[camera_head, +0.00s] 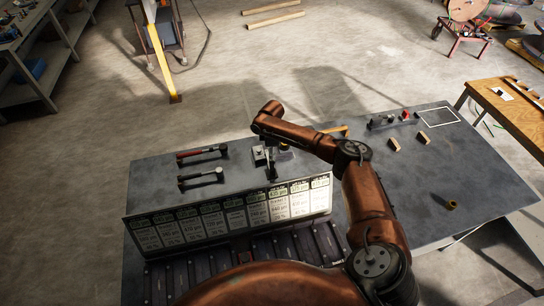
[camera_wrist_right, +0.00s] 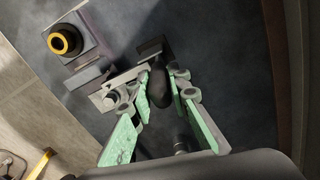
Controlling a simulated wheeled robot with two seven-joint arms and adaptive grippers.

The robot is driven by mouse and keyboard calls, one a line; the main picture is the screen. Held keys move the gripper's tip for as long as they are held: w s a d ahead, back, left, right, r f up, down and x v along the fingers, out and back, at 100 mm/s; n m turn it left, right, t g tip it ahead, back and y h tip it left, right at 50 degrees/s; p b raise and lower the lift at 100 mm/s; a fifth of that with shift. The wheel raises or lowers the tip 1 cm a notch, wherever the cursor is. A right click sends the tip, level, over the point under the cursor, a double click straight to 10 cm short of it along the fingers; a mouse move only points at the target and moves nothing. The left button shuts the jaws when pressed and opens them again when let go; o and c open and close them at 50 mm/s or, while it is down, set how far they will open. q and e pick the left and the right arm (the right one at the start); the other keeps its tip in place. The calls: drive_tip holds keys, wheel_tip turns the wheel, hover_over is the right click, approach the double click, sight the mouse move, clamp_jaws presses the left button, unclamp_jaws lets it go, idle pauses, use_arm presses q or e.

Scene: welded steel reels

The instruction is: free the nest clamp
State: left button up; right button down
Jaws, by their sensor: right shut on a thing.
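The nest clamp (camera_head: 259,155) is a small grey metal fixture on the dark workbench, partly hidden by my right arm in the head view. In the right wrist view, its grey metal parts (camera_wrist_right: 110,98) lie just beyond the fingers, and its dark rounded handle (camera_wrist_right: 158,88) stands between them. My right gripper (camera_head: 271,172) is at the clamp. The right wrist view shows the gripper's green-padded fingers (camera_wrist_right: 160,82) closed on the dark handle. My left gripper is not in view.
Two hammers (camera_head: 202,177) lie left of the clamp. A row of label cards (camera_head: 232,212) stands along the bench's near edge. Small blocks (camera_head: 393,144) and a brass ring (camera_head: 452,204) lie to the right. A grey block with a yellow-rimmed ring (camera_wrist_right: 66,40) sits beside the clamp.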

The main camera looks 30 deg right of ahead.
idle(0.4)
drive_tip(key=shift+s+a+f+t+h+p, duration=0.25)
drive_tip(key=shift+s+t+p, duration=0.6)
drive_tip(key=shift+p, duration=0.55)
drive_tip(key=shift+s+a+f+t+h+p, duration=0.1)
drive_tip(key=shift+s+f+t+h+p, duration=0.1)
drive_tip(key=shift+s+t+p, duration=0.7)
drive_tip(key=shift+s+a+f+t+h+p, duration=0.25)
drive_tip(key=shift+s+t+p, duration=0.5)
drive_tip(key=shift+p, duration=1.1)
drive_tip(key=shift+w, duration=0.25)
drive_tip(key=c, duration=1.8)
unclamp_jaws()
drive_tip(key=shift+r, duration=0.1)
drive_tip(key=shift+r, duration=0.1)
